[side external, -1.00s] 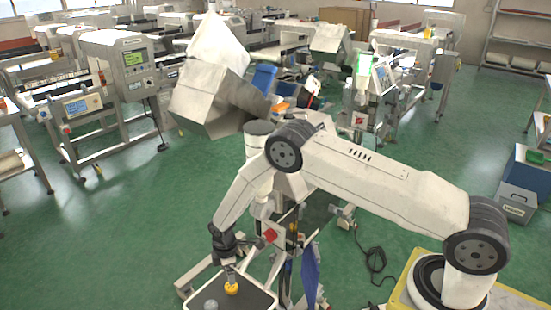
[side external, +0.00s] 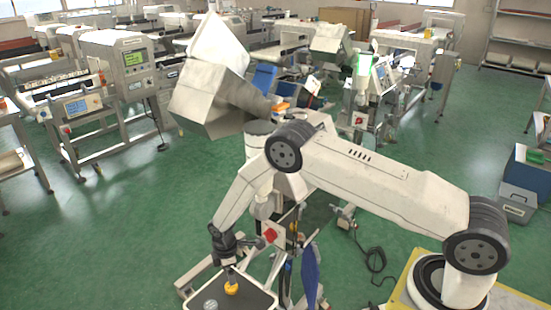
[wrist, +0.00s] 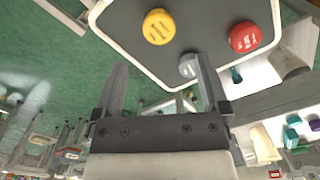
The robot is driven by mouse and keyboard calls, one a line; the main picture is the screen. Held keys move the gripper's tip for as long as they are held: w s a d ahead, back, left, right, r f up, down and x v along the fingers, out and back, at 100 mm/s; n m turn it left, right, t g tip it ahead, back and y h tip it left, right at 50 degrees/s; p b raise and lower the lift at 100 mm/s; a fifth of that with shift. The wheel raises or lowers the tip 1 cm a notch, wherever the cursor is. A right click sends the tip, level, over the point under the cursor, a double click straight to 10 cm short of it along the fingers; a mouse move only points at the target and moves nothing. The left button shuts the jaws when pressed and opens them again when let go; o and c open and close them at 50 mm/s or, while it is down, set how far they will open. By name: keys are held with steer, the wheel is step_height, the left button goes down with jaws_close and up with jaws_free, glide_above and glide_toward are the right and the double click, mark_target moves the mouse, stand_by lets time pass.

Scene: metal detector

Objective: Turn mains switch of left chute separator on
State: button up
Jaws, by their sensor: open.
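The left chute separator (side external: 215,92) is the nearer machine, with a large grey metal hopper at its top. A red rotary switch (side external: 270,236) on a pale box sits low on its stand and looks like its mains switch; its setting is too small to read. My gripper (side external: 230,272) points down just left of and below this switch, above a dark tray (side external: 258,301). In the wrist view my gripper (wrist: 161,62) is open, with nothing between its fingers. The switch cannot be made out for sure in the wrist view.
The tray, also in the wrist view (wrist: 205,18), holds a yellow puck (wrist: 157,27), a red puck (wrist: 244,37) and a grey puck (wrist: 190,65). Another chute separator (side external: 365,80) stands further back right. A blue panel (side external: 310,268) hangs right of the switch. Green floor lies open left.

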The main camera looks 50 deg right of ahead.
steer(key=s+h, duration=0.1)
steer(key=s+d+g+h, duration=0.1)
steer(key=s, duration=0.1)
steer(key=s+f, duration=0.1)
steer(key=s, duration=0.1)
steer(key=shift+s+d+g+h, duration=0.1)
steer(key=shift+d+g+h, duration=0.15)
steer(key=shift+g+h, duration=0.15)
steer(key=s+d+h, duration=0.1)
steer(key=h, duration=0.1)
steer(key=s+d+h, duration=0.1)
steer(key=shift+s+d+r+g+h, duration=0.25)
steer(key=shift+s+d+g+h, duration=0.05)
steer(key=d+r+t+h, duration=0.1)
steer(key=d+r+h, duration=0.1)
steer(key=h, duration=0.2)
steer(key=t+h, duration=0.4)
steer(key=t, duration=0.2)
glide_toward(267, 238)
steer(key=d, duration=0.2)
steer(key=shift+w+f, duration=0.2)
steer(key=shift+w, duration=0.1)
steer(key=shift+d, duration=0.15)
steer(key=shift+x, duration=3.8)
steer(key=shift+f, duration=0.15)
